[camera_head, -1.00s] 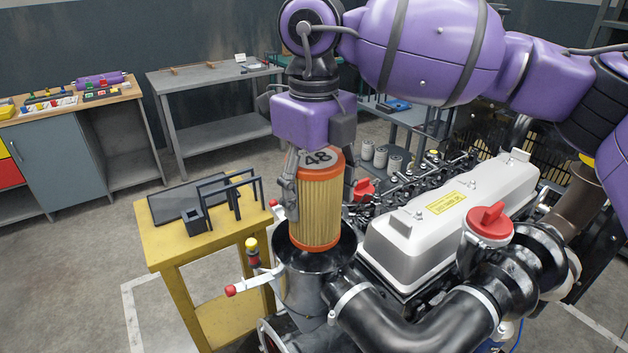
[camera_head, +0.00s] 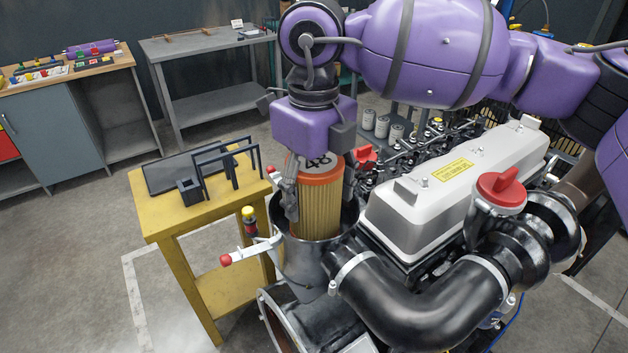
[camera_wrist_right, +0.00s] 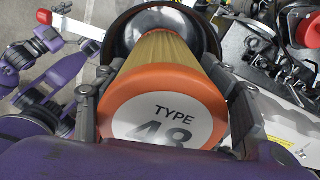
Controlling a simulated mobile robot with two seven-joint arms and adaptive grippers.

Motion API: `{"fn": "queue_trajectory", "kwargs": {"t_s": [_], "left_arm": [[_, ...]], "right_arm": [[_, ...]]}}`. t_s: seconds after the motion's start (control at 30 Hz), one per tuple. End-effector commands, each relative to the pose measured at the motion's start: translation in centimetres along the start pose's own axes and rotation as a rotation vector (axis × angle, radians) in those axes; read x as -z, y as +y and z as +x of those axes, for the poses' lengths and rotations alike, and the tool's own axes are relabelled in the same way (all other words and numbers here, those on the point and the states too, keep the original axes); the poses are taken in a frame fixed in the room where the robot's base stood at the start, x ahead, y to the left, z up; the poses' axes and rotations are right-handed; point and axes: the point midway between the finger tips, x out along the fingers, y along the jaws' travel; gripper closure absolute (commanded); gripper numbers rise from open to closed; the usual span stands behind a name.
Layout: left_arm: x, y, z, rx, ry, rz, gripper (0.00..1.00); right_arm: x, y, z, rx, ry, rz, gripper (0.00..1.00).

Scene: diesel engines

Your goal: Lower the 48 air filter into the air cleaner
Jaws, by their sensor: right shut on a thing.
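The 48 air filter (camera_head: 318,195) is a yellow pleated cylinder with an orange rim and a white top marked 48. My right gripper (camera_head: 318,190) is shut on its upper part from above. The black air cleaner (camera_head: 305,250) is an open round canister. The filter's lower part is inside its mouth and its upper part stands above the rim; its bottom edge is hidden. In the right wrist view the filter (camera_wrist_right: 165,95) sits between both fingers, its far end inside the dark canister mouth (camera_wrist_right: 212,35). My left gripper is not seen in the head view.
The engine's silver valve cover (camera_head: 450,185) and a red cap (camera_head: 502,187) lie to the right. A red-tipped clamp lever (camera_head: 240,255) sticks out left of the canister. A yellow table (camera_head: 160,225) with dark stands is at left.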

Motion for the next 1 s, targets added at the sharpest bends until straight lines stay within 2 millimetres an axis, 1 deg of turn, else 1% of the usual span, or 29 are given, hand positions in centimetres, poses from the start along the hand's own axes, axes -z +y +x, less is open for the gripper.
{"fn": "queue_trajectory", "kwargs": {"t_s": [0.1, 0.6, 0.8, 1.0], "left_arm": [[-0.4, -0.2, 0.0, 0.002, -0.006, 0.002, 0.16], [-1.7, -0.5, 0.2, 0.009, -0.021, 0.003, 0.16], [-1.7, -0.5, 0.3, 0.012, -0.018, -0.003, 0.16], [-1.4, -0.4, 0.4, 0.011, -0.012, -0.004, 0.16]], "right_arm": [[0.0, 0.0, 1.0, -0.002, 0.001, 0.000, 0.69], [0.0, 0.0, 4.4, -0.002, 0.002, 0.000, 0.69], [-0.1, 0.0, 5.3, -0.001, 0.000, 0.000, 0.69], [-0.1, 0.0, 5.7, 0.000, -0.001, 0.000, 0.69]]}}
